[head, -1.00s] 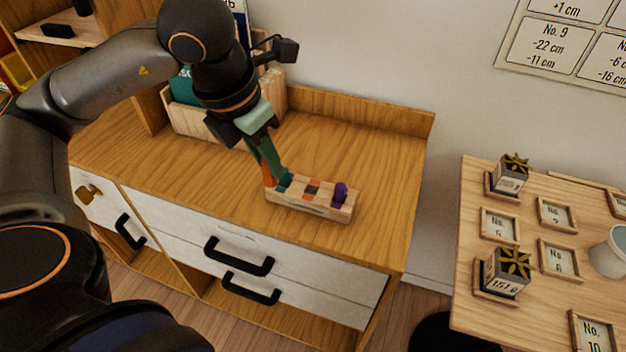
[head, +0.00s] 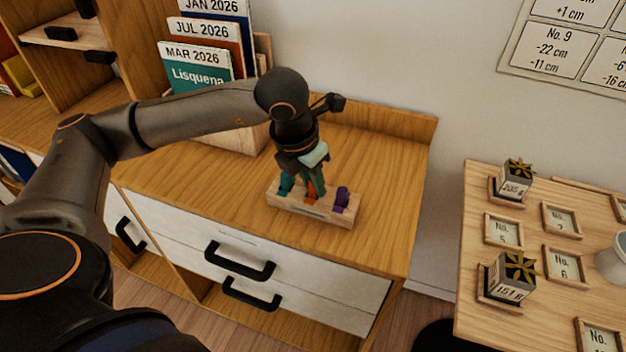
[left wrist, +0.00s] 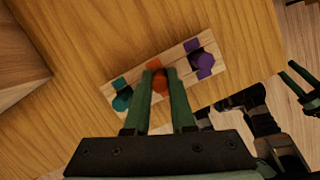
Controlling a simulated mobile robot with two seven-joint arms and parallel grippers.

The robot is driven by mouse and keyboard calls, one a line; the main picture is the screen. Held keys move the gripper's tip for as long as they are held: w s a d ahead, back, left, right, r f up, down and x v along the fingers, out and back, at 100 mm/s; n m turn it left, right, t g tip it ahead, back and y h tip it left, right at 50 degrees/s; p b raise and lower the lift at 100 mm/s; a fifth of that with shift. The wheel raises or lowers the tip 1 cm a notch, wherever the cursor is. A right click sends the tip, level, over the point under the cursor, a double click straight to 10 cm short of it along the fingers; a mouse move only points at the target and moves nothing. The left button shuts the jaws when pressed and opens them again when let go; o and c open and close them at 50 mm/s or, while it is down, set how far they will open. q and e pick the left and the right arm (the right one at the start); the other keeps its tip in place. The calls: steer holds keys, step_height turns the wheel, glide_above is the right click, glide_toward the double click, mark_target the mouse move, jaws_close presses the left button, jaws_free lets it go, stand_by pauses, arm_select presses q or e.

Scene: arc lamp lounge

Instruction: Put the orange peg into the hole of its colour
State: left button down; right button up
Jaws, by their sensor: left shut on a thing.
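The wooden block (head: 285,205) lies on the cabinet top, with coloured patches along it. A teal peg (left wrist: 121,99) stands at one end and a purple peg (left wrist: 204,61) at the other. My left gripper (head: 314,189) is shut on the orange peg (left wrist: 160,83), over the block's middle, where an orange patch (left wrist: 153,64) shows. The fingers hide much of the peg. I cannot tell whether its lower end is in the hole or just above it. My right gripper (left wrist: 298,84) shows at the right edge of the left wrist view, fingers apart and empty.
A wooden holder with upright booklets (head: 205,70) stands behind my left arm. The cabinet top (head: 385,175) is clear to the block's right. A separate table (head: 470,265) at the right carries boxes and numbered frames.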

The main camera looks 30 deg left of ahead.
arm_select(q)
steer(key=shift+f, duration=0.2)
steer(key=c, duration=0.8)
jaws_free()
steer(key=shift+r, duration=0.1)
steer(key=shift+o, duration=0.2)
steer(key=shift+r, duration=0.3)
steer(key=p+v, duration=0.1)
steer(key=v, duration=1)
steer(key=shift+s+r+p, duration=0.2)
steer(key=shift+r+p, duration=0.1)
steer(key=shift+r, duration=0.05)
